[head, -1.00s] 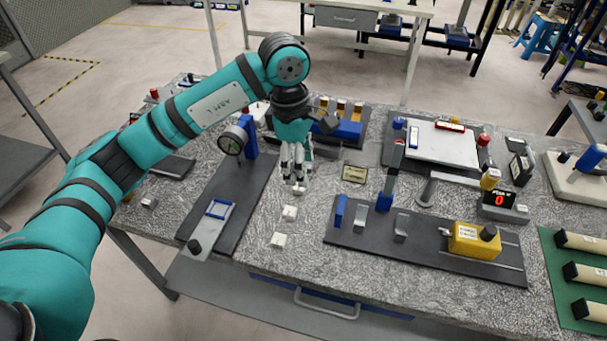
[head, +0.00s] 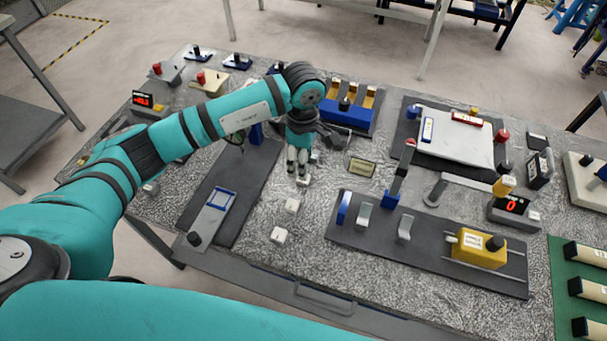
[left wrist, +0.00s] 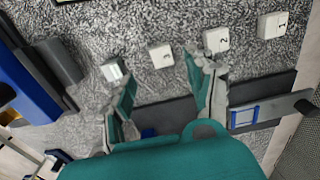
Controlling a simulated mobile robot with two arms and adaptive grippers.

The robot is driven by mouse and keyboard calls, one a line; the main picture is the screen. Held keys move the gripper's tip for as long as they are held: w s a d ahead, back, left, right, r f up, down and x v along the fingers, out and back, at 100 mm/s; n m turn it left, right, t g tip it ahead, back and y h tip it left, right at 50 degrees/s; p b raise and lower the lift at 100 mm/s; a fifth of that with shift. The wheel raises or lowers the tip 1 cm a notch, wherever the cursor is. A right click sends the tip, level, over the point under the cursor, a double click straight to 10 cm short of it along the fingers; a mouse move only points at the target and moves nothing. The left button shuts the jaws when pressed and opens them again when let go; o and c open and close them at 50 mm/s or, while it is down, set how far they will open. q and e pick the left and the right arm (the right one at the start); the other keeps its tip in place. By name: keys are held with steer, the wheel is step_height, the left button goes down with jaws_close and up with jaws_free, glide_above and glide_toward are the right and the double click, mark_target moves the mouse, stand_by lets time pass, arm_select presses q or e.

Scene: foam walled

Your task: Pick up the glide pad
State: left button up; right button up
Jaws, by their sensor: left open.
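Several small white blocks lie in a row on the grey speckled bench; they look like the glide pads, but I cannot tell which one is meant. Two show clearly in the head view, a middle block (head: 293,205) and a front block (head: 279,235). My left gripper (head: 298,168) is open, pointing down at the far end of the row, with another block (head: 303,181) by its fingertips. In the left wrist view, a block (left wrist: 161,56) shows between the open fingertips (left wrist: 162,68). A further block (left wrist: 114,70) is partly covered by the left-hand finger. My right gripper is out of view.
A dark plate with a blue frame (head: 221,198) lies left of the blocks. A dark rail with a yellow box (head: 478,248) lies to the right. A blue holder (head: 348,112) stands behind the gripper, and a small sign plate (head: 361,167) is right of it.

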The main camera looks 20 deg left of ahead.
arm_select(q)
steer(key=shift+s+f, duration=0.1)
steer(key=shift+f, duration=0.4)
steer(key=shift+d+f+p, duration=0.15)
steer(key=shift+f+p, duration=0.25)
steer(key=shift+p, duration=0.1)
step_height(320, 180, down, 4)
steer(key=shift+s+d+r+p, duration=0.1)
steer(key=shift+r+p, duration=0.1)
steer(key=shift+p, duration=0.6)
steer(key=shift+f, duration=0.35)
steer(key=c, duration=1)
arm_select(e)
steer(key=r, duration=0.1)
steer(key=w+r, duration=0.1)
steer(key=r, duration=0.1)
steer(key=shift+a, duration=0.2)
arm_select(q)
steer(key=shift+r, duration=0.1)
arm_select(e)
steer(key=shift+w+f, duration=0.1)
